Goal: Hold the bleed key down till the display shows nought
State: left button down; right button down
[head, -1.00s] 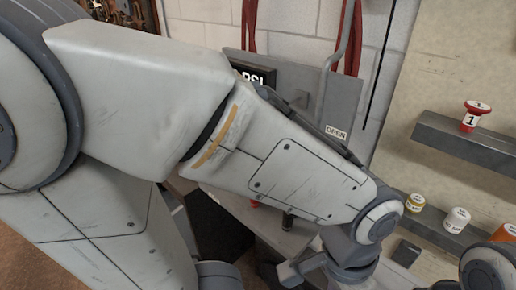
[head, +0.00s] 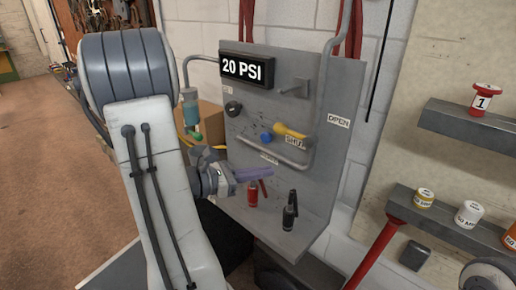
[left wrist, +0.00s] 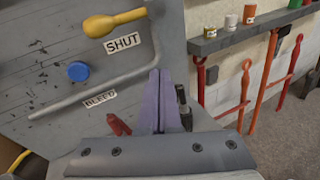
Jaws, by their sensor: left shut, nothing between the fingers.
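The display (head: 247,69) on the grey panel reads 20 PSI. A blue round button (head: 267,137) sits on the panel; in the left wrist view the button (left wrist: 78,71) lies above a pipe, with a BLEED label (left wrist: 100,98) just below the pipe. A yellow lever (head: 290,132) points at a SHUT label (head: 295,142); an OPEN label (head: 339,121) is to its right. My left gripper (head: 268,173) is shut and empty, below the button and apart from it. Its purple fingers (left wrist: 161,80) are together in the left wrist view. My right gripper is out of view.
A small red object (head: 253,194) and a black one (head: 290,212) stand on the panel's base close to my left gripper. A grey pipe (head: 265,149) crosses the panel under the button. Shelves (head: 470,130) with small pots are on the right.

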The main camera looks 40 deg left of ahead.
aim_at(264, 139)
pick_arm(q)
jog(key=s+a+n+t+y, duration=0.3)
jog(key=a+n+y, duration=0.2)
jog(key=a, duration=0.6)
jog(key=shift+s+n+y, duration=0.35)
jog(key=shift+n+y, duration=0.05)
jog(key=shift+y, duration=0.3)
jog(key=w+p, duration=0.1)
jog(key=w, duration=0.3)
jog(key=w+p, duration=0.1)
jog(key=w, duration=0.4)
jog(key=w+d+p, duration=0.1)
jog(key=w, duration=0.4)
jog(key=shift+d+f+p, duration=0.1)
jog(key=shift+p, duration=0.3)
jog(key=shift+w, duration=0.1)
